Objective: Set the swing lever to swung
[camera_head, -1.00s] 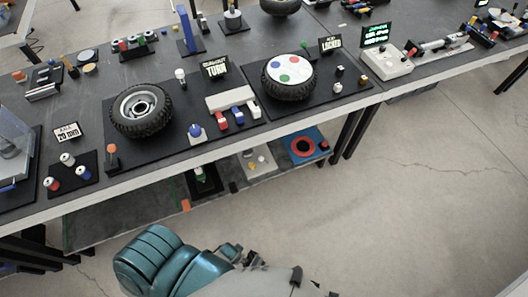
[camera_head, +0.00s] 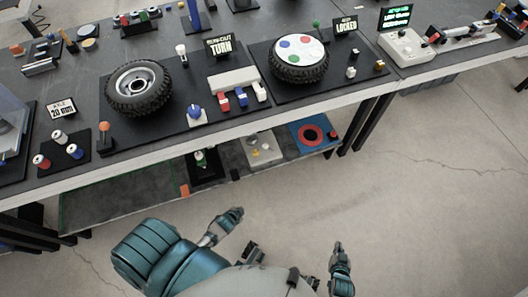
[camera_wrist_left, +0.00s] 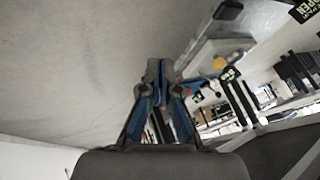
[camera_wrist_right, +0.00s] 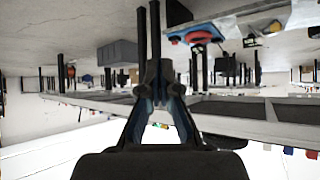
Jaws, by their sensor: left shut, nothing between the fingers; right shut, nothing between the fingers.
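No lever in view is labelled as the swing lever, so I cannot tell which one it is. An upright post with an orange knob (camera_head: 104,130) stands on the black board left of the tyre (camera_head: 139,88). A white-knobbed post (camera_head: 182,54) stands right of that tyre, and a green-knobbed post (camera_head: 316,30) stands behind the second wheel. My right gripper (camera_head: 337,246) is shut and empty, below and in front of the table; it also shows in the right wrist view (camera_wrist_right: 154,64). My left gripper (camera_head: 237,213) is shut and empty, also clear of the table; its fingers meet in the left wrist view (camera_wrist_left: 157,66).
The long dark table (camera_head: 80,170) carries several boards, a blue knob (camera_head: 194,112), red, blue and white switches (camera_head: 241,97), signs and a control box (camera_head: 403,46). A lower shelf (camera_head: 125,195) holds small items. The floor (camera_head: 440,180) at the right is clear.

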